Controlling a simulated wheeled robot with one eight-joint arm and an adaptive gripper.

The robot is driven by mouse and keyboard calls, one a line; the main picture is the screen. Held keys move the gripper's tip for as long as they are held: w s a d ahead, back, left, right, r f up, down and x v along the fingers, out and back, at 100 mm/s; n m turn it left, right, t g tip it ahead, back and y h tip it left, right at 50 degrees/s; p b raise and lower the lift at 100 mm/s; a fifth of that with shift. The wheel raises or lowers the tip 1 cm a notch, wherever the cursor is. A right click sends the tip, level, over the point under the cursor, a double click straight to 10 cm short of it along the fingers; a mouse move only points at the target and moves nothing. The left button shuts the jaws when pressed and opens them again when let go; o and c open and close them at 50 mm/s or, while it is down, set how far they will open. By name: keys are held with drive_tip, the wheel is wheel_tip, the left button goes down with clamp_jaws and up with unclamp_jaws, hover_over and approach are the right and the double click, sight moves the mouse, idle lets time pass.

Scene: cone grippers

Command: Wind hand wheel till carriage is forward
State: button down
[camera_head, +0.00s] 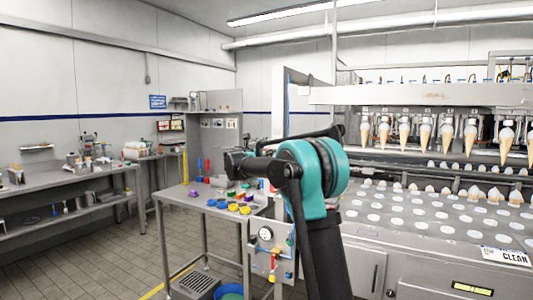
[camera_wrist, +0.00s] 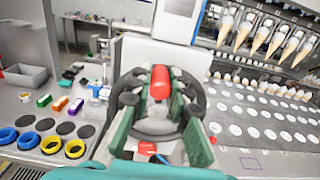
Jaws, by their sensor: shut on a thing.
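The hand wheel (camera_wrist: 199,92) is a dark ring with a grey middle, seen in the wrist view between and behind my fingers. Its red handle (camera_wrist: 160,80) stands up at the top centre. My gripper (camera_wrist: 159,88), with green and black fingers, is shut on the red handle from both sides. The fingers cover much of the wheel's sides. In the head view my arm hides the wheel. The carriage is taken to be the row of cone holders (camera_head: 440,130); cones hang from it above the perforated deck (camera_head: 400,212). Its forward limit cannot be made out.
A side table (camera_head: 176,193) left of my arm carries blue and yellow rings and coloured blocks. A grey bin (camera_wrist: 25,76) lies at the wrist view's left. A gauge panel (camera_head: 265,250) stands below my arm. The tiled floor (camera_head: 110,250) at left is open.

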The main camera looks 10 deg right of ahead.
drive_tip(key=shift+s+d+m, duration=0.15)
drive_tip(key=shift+d+m, duration=0.1)
drive_tip(key=shift+m, duration=0.15)
drive_tip(key=s+d+f+m, duration=0.5)
drive_tip(key=d+f+m, duration=0.1)
drive_tip(key=m, duration=1)
drive_tip(key=w+a+f+m, duration=0.3)
drive_tip(key=f+m, duration=0.4)
drive_tip(key=m, duration=0.9)
drive_tip(key=shift+w+a+f+m, duration=0.15)
drive_tip(key=shift+a+f+m, duration=0.15)
drive_tip(key=shift+a+m, duration=0.1)
idle(0.3)
drive_tip(key=c, duration=1.4)
unclamp_jaws()
